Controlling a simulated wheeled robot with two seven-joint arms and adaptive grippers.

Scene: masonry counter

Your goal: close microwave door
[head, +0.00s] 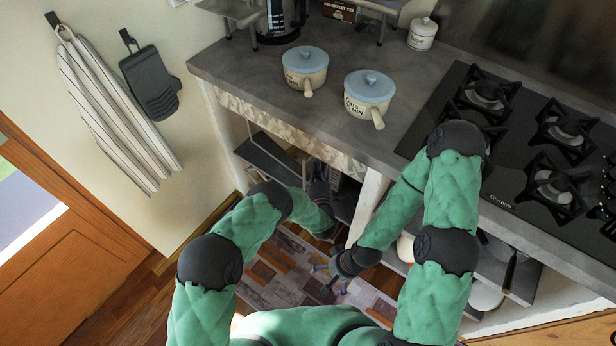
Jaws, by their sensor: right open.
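In the head view, a dark boxy appliance with a flat panel (272,162) sits in the opening under the counter; it seems to be the microwave. Its front is seen steeply from above and partly hidden by the counter edge and my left arm, so I cannot tell how far its door stands open. My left gripper (319,176) is at the opening, just right of the panel, pointing toward the shelf; whether it touches anything is unclear, and its fingers are too dark to read. My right gripper (329,287) is open and empty, low over the rug, in front of the counter.
The grey counter (235,65) overhangs the opening, with a pale post (368,200) right of it. Two blue-lidded pots (305,65) (369,92) stand on top, beside a black gas hob (530,130). A patterned rug (270,285) covers the floor. A wooden door (80,260) is at left.

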